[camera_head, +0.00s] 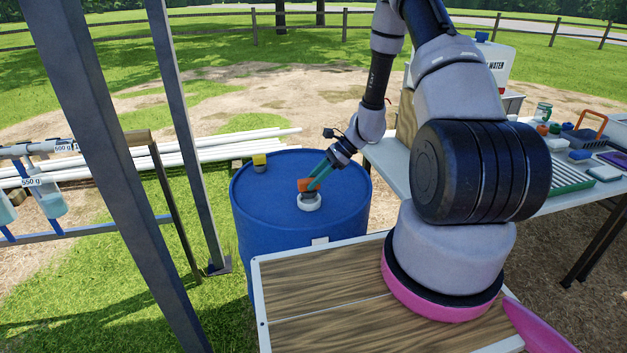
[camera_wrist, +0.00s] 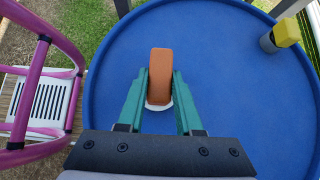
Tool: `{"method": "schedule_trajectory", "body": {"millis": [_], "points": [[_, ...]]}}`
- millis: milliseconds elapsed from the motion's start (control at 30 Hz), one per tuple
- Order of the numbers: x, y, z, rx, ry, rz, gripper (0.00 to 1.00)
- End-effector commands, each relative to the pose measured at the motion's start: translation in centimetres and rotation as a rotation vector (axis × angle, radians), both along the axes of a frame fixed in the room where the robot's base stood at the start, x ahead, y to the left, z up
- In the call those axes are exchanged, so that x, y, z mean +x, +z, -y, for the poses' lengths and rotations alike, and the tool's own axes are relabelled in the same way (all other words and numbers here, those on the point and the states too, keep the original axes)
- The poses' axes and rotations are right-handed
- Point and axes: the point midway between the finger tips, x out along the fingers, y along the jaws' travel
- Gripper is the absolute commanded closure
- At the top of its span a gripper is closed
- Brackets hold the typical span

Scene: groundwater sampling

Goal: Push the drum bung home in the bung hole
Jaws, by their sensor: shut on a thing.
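The drum bung (camera_head: 305,185) is orange and is held between the fingertips of my gripper (camera_head: 316,182). In the wrist view the orange bung (camera_wrist: 160,78) stands between the two green fingers of my gripper (camera_wrist: 160,92), which are shut on its sides. The bung is right over the pale ring of the bung hole (camera_head: 309,203) on top of the blue drum (camera_head: 265,215). In the wrist view part of the white ring (camera_wrist: 158,107) shows below the bung. The bung's lower end is hidden, so its depth in the hole cannot be told.
A yellow-topped grey fitting (camera_head: 259,162) stands on the drum near its far left rim. A metal post (camera_head: 110,160) rises at left. A table with trays and tools (camera_head: 545,200) stands at right. White pipes (camera_head: 200,150) lie behind the drum.

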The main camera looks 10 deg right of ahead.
Motion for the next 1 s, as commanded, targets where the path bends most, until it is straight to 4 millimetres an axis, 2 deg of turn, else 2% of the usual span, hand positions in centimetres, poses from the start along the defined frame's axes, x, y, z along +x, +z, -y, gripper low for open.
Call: {"method": "schedule_trajectory", "body": {"millis": [367,1000], "points": [[0.0,-0.2,0.0,0.000,-0.001,-0.001,1.00],[0.0,-1.9,0.0,0.000,0.001,0.000,1.00]]}}
